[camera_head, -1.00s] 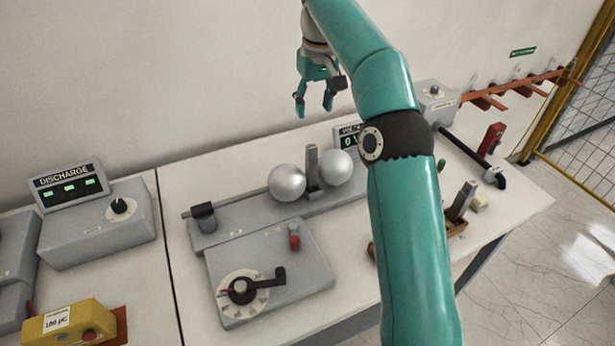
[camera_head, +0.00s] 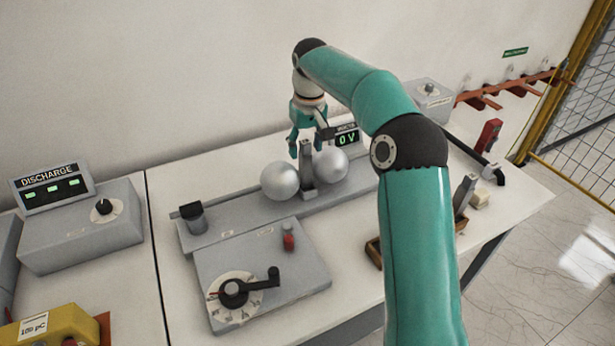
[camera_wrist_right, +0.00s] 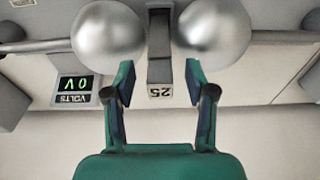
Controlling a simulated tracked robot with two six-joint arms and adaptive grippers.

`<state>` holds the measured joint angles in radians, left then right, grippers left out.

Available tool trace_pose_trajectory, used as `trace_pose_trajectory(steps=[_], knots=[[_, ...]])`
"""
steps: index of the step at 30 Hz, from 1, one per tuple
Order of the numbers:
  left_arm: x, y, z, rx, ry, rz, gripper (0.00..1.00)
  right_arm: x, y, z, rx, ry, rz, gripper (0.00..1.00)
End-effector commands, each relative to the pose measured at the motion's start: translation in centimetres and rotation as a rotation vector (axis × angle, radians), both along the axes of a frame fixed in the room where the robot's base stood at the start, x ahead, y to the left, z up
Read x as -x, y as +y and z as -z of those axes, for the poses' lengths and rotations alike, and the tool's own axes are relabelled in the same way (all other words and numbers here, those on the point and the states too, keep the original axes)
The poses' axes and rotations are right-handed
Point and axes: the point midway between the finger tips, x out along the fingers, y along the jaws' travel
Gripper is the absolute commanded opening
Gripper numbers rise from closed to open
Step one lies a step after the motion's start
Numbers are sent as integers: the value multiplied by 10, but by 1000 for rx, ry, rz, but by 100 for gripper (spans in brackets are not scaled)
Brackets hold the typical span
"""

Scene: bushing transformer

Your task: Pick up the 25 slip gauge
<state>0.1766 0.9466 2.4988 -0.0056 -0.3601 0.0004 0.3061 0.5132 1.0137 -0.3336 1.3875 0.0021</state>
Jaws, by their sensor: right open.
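The 25 slip gauge (camera_wrist_right: 159,68) is a grey upright block between two silver spheres. Its end marked "25" faces the camera in the right wrist view, upside down. In the head view the gauge (camera_head: 307,165) stands between the left sphere (camera_head: 280,181) and the right sphere (camera_head: 327,166). My right gripper (camera_head: 305,150) is open just above and around the gauge's top. In the wrist view its fingers (camera_wrist_right: 160,85) lie on either side of the gauge, apart from it. My left gripper is not in view.
A grey control box with a dial (camera_head: 234,291) and red knob sits in front of the spheres. A volts display (camera_head: 346,138) reading 0 V stands behind. A wooden holder (camera_head: 374,252) with another block (camera_head: 464,195) is at right, partly hidden by my arm.

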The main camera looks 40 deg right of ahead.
Motion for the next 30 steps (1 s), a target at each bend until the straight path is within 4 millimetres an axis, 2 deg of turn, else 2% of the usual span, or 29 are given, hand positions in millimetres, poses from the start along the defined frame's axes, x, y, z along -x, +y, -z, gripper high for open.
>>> trace_pose_trajectory(steps=[3, 11, 18, 21, 30], knots=[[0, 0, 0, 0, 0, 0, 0, -1, -1, 10, -1, 2, 1, 55], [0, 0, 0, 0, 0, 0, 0, -1, -1, 12, 0, 0, 1, 54], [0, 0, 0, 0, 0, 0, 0, -1, -1, 11, 0, 0, 1, 14], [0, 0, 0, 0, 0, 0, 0, -1, -1, 11, 0, 0, 1, 0], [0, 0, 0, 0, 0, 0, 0, -1, -1, 10, 0, -2, 2, 0]])
